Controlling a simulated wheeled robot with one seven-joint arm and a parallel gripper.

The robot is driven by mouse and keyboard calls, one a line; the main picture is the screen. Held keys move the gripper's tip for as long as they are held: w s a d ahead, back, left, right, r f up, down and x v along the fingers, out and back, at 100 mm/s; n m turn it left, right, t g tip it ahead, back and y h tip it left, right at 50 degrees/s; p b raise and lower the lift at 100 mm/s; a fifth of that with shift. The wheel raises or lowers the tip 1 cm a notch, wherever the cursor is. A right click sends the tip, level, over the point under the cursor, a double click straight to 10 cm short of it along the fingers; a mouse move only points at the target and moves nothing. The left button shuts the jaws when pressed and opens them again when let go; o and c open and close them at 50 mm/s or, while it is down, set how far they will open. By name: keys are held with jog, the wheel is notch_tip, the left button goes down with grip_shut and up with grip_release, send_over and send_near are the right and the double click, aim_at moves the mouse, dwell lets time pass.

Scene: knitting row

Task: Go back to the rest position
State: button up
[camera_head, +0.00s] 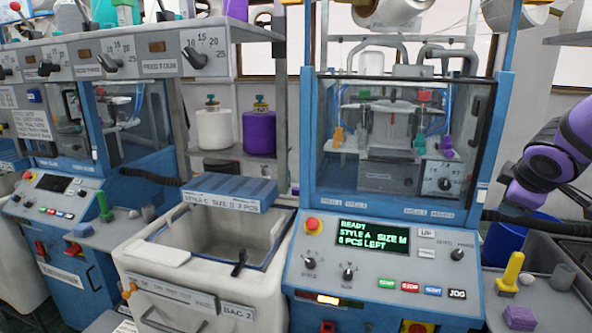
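Part of my purple and black arm shows at the right edge, in front of the wall and beside the right side of the blue knitting machine (307,160). My gripper itself is not in view, so its fingers and anything in them cannot be seen. The machine's clear door (385,150) appears shut in front of the mechanism. Its display (372,236) reads READY, STYLE A, SIZE M, 0 PCS LEFT.
A second machine (60,215) is farther left. A yellow peg (512,270) and a purple block (519,318) sit on the right ledge.

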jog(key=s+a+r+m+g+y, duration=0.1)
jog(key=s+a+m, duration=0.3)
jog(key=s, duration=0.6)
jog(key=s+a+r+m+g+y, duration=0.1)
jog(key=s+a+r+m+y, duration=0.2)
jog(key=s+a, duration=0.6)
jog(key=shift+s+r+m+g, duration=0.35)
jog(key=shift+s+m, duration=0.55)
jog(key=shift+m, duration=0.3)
